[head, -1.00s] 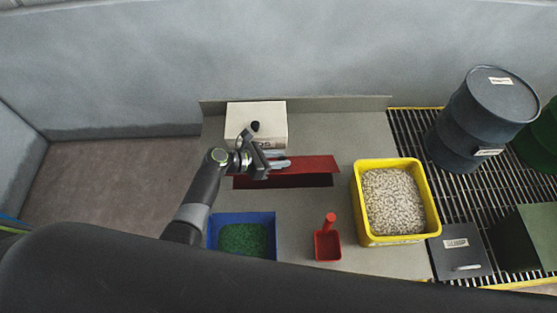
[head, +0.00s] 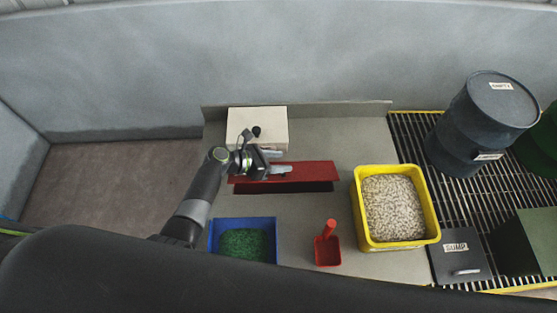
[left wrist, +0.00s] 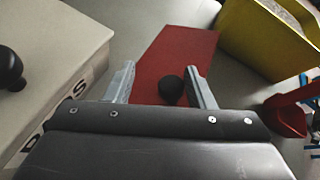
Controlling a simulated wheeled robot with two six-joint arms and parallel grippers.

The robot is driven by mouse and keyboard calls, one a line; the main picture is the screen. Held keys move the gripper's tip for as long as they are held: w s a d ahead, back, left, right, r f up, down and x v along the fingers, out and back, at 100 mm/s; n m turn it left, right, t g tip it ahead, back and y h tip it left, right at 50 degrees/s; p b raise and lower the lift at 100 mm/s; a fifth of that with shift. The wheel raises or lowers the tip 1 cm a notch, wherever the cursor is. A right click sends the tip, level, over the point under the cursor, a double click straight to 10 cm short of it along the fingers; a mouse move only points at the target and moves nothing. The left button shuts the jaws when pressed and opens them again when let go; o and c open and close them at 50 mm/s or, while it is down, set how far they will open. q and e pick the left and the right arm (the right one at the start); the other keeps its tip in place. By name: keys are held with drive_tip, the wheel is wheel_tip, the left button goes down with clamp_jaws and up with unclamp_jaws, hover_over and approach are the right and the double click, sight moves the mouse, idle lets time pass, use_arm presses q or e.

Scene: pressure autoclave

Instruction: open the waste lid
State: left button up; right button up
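The red lid (head: 315,172) lies across a dark slot (head: 300,188) in the grey bench, with a dark gap along its front edge. In the left wrist view the red lid (left wrist: 178,55) carries a round black knob (left wrist: 171,90). My left gripper (head: 286,162) is over the left part of the lid. In the wrist view its fingers (left wrist: 160,70) are spread apart on either side of the knob, which is nearer the right finger; contact is not visible. The knob is hidden in the head view. My right gripper is not in view.
A white box (head: 262,122) with a black knob stands behind. A blue tray (head: 215,240) of green granules, a red scoop (head: 327,250) and a yellow bin (head: 362,225) of pale pellets are in front and right. A dark drum (head: 465,135) stands on the grating.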

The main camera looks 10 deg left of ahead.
use_arm(q)
drive_tip(key=shift+s+r, duration=0.1)
drive_tip(key=shift+s, duration=0.05)
drive_tip(key=shift+a+r, duration=0.1)
drive_tip(key=shift+a, duration=0.1)
drive_tip(key=b+v, duration=0.2)
drive_tip(key=v, duration=1.5)
drive_tip(key=shift+d, duration=0.1)
